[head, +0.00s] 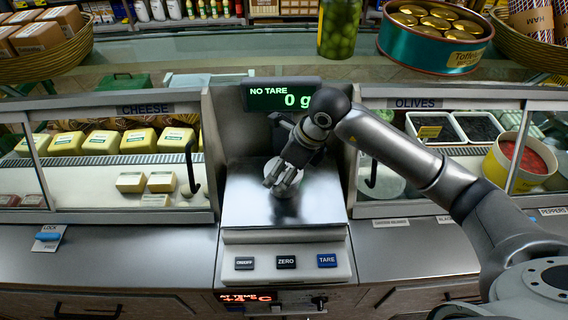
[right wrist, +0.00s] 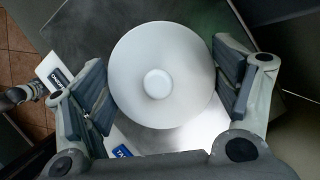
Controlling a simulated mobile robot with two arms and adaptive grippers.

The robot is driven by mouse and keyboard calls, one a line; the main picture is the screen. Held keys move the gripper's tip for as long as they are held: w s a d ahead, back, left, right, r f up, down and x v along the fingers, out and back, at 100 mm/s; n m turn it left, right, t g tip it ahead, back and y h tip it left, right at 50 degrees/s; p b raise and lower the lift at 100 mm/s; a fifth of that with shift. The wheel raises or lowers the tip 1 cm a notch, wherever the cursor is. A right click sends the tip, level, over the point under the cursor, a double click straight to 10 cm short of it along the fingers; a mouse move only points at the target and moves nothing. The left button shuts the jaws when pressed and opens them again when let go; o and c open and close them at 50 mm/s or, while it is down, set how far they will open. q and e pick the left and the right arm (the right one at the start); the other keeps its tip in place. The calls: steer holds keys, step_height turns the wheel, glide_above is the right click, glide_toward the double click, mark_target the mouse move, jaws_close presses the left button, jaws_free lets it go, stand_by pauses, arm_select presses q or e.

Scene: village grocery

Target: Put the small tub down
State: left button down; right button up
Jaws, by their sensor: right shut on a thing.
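The small tub (right wrist: 190,98) is white and round in the right wrist view, seen from above with a small raised disc at its centre. My right gripper (right wrist: 164,85) is shut on it, with one finger pad on each side. In the head view the right gripper (head: 284,180) is over the steel pan (head: 243,207) of the scale, and the tub (head: 284,168) is mostly hidden behind its fingers. I cannot tell whether the tub touches the pan. The scale display (head: 283,97) reads "NO TARE" and "0 g". My left gripper does not show in the head view.
A cheese case (head: 110,160) stands left of the scale and an olives case (head: 450,125) right of it. ON/OFF, ZERO and TARE buttons (head: 327,260) are on the scale's front. A jar of olives (head: 338,30) and a toffee tin (head: 432,45) are above, behind. The pan is otherwise bare.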

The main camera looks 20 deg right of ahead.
steer(key=shift+f+b, duration=0.2)
steer(key=shift+b, duration=0.1)
steer(key=o, duration=1)
steer(key=shift+r, duration=0.1)
steer(key=shift+r+p, duration=0.15)
steer(key=shift+p, duration=0.15)
steer(key=shift+d+r, duration=0.1)
steer(key=shift+r, duration=0.25)
steer(key=b+v, duration=0.2)
steer(key=v, duration=0.9)
steer(key=shift+s+b, duration=0.15)
steer(key=shift+b, duration=0.2)
